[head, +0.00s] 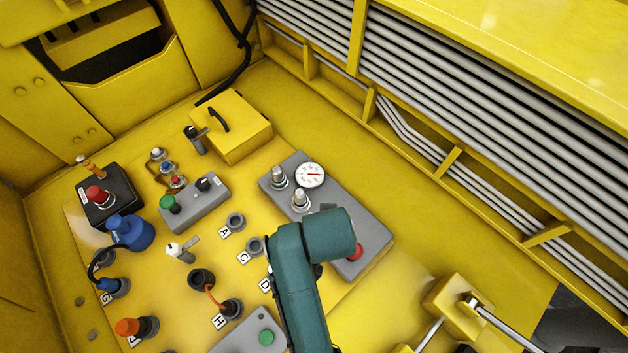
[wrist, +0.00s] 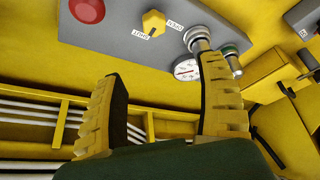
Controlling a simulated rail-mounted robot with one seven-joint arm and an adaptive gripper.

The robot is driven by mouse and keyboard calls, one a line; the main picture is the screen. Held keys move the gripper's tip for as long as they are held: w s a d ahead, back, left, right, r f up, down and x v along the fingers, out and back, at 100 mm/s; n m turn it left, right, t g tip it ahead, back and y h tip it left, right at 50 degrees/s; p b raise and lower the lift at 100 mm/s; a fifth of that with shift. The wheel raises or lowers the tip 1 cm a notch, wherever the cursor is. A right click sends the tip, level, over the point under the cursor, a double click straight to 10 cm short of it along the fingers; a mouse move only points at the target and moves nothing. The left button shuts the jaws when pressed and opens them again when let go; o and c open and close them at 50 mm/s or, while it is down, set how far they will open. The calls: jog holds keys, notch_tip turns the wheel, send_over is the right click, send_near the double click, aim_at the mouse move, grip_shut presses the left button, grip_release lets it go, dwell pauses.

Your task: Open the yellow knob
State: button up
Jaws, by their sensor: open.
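The yellow knob (wrist: 153,22) sits on the grey panel (wrist: 115,30) at the top of the wrist view, between labels that read SHUT (wrist: 144,36) and OPEN (wrist: 175,26). Which label it points at is hard to tell. My gripper (wrist: 166,72) is open and empty; its two yellow ridged fingers stand wide apart, apart from the knob, which shows above the gap between them. In the head view, my teal arm covers part of the grey panel (head: 376,238), and the knob and my fingers are hidden.
The same panel holds a red button (head: 355,251), a round gauge (head: 310,174) and metal fittings (head: 300,200). Left of it are a grey button box (head: 195,205), a blue plug (head: 130,232) and a yellow box (head: 228,128). White pipes (head: 470,110) run along the wall at right.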

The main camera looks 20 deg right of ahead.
jog(key=x, duration=1.1)
jog(key=s+x, duration=0.1)
jog(key=x, duration=0.4)
jog(key=shift+d+f+b, duration=0.15)
jog(key=shift+f+b, duration=0.2)
jog(key=shift+f, duration=0.15)
jog(key=c, duration=1.2)
